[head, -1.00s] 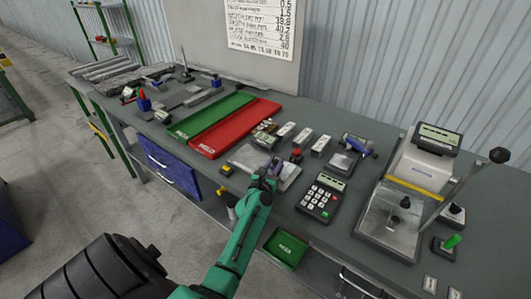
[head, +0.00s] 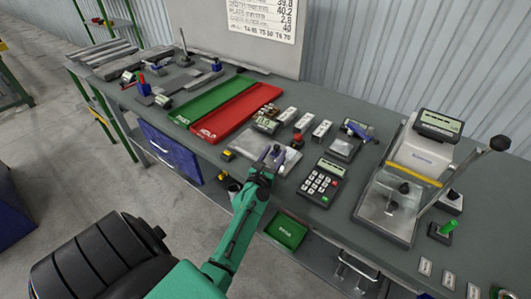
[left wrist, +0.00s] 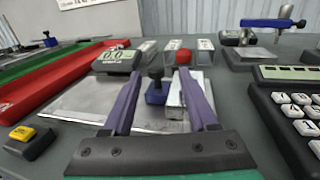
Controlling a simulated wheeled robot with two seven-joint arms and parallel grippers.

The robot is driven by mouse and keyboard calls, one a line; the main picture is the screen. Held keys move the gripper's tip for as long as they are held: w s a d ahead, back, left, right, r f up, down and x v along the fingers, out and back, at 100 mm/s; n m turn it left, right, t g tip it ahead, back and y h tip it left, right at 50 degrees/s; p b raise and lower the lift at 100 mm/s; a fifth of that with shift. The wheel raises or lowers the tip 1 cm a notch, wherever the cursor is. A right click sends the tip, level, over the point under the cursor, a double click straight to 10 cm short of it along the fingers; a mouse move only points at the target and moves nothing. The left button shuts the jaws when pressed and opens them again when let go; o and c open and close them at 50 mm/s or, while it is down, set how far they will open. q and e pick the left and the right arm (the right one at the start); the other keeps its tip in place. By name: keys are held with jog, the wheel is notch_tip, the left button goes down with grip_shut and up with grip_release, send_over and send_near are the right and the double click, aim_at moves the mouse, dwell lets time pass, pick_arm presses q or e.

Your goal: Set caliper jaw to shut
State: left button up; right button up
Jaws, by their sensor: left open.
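What looks like the caliper is a silver plate (left wrist: 75,103) on the bench. It carries a blue block with a black knob (left wrist: 156,88), a silver block (left wrist: 176,99) and, at its back edge, a digital readout (left wrist: 117,61). The plate also shows in the head view (head: 292,160), with the readout (head: 266,126) behind it. My left gripper (head: 271,153) is open over the plate. In the left wrist view its purple fingers (left wrist: 159,76) stand either side of the knob block, with a gap to it at left. The right finger partly hides the silver block. Contact cannot be told. My right gripper is out of view.
A calculator (head: 320,180) lies right of the plate, and a yellow-black block (head: 228,155) left of it. Red (head: 237,116) and green (head: 208,104) trays lie behind left. A red-knobbed piece (left wrist: 183,56) and small labelled blocks stand just behind. A press-like machine (head: 394,195) stands right.

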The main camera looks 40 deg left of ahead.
pick_arm(q)
jog(key=v, duration=1.1)
jog(key=shift+s+d+f, duration=0.1)
jog(key=shift+s, duration=0.05)
